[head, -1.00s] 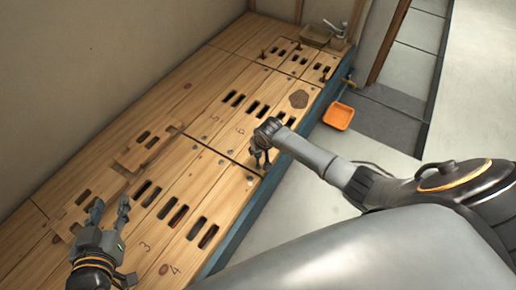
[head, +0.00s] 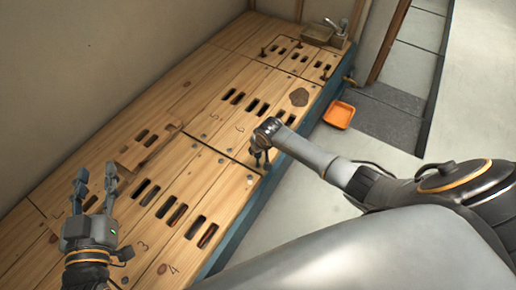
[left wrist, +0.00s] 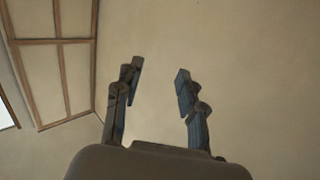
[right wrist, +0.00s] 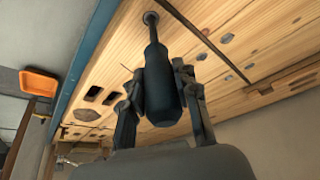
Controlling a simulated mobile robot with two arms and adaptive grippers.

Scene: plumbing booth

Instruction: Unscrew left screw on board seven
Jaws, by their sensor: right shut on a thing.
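My right gripper (head: 262,160) is shut on a dark screwdriver (right wrist: 160,92) at the front edge of the wooden boards. In the right wrist view the driver's thin shaft reaches a round grey screw head (right wrist: 151,18) in a pale board (right wrist: 115,60), near the board's edge. The tip looks to be on the head, but I cannot tell if it is seated. I cannot read a seven on any board. My left gripper (head: 96,188) is open and empty above the near-left boards; its spread fingers also show in the left wrist view (left wrist: 157,85).
Slotted boards (head: 150,195) with painted numbers such as 3 and 4 cover the platform. A loose wooden piece (head: 146,148) lies on them. An orange tray (head: 339,115) is on the floor to the right. A tan basin (head: 317,34) stands at the far end.

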